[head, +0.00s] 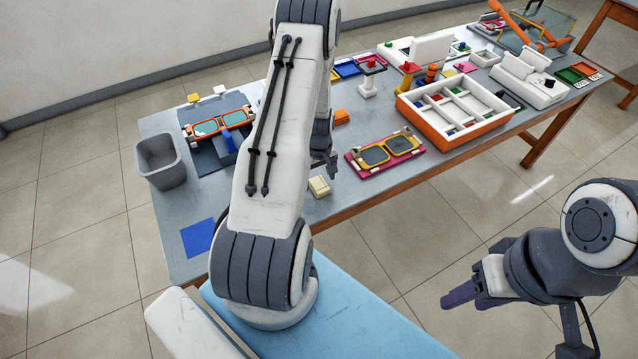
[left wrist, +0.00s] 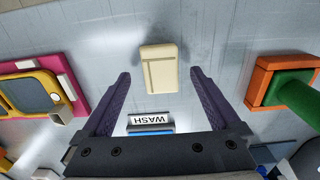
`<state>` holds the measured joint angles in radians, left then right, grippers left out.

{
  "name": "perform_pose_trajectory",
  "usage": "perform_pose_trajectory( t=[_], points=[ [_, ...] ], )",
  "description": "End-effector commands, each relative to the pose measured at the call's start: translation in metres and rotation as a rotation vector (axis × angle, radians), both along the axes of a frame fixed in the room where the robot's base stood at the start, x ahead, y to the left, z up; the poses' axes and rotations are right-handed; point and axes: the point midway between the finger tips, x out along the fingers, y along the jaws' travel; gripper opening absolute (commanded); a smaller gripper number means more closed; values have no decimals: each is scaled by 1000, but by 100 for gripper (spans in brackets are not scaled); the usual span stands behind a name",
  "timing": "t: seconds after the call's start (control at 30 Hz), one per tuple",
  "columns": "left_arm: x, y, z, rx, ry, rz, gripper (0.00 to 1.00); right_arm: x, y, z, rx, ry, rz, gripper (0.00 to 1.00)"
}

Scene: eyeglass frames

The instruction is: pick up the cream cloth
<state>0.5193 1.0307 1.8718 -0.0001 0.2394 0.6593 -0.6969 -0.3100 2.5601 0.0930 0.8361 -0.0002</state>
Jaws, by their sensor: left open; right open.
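The cream cloth (head: 319,187), a small folded block, lies on the grey table near its front edge. It also shows in the left wrist view (left wrist: 160,68), flat on the table, in line with the gap between my fingers and clear of both. My left gripper (head: 328,168) is open and empty, pointing down above the table just behind the cloth in the head view. My right gripper (head: 468,292) hangs over the floor, off the table's front side, with nothing in it.
A magenta tray with yellow-framed glasses (head: 385,151) lies right of the cloth. A divided orange-and-white box (head: 456,109) stands further right. A grey bin (head: 159,161) and blue square (head: 198,238) are at the left.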

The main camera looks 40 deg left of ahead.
Motion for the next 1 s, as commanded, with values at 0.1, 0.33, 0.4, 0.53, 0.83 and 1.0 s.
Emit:
perform_pose_trajectory(
  t=[0.1,0.33,0.4,0.53,0.83,1.0],
  points=[
    [0,0,-14,-1,2,0,96,0,0,6,0,0,0,50],
    [0,0,-22,1,0,0,96,0,0,6,0,0,-1,50],
    [0,0,-22,1,0,0,96,0,0,6,0,0,-1,50],
    [0,0,-22,0,0,0,62,0,0,6,0,0,-1,50],
    [0,0,-22,0,0,0,8,0,0,6,0,0,0,50],
    [0,0,-20,1,-1,0,8,0,0,5,0,0,0,50]
  ],
)
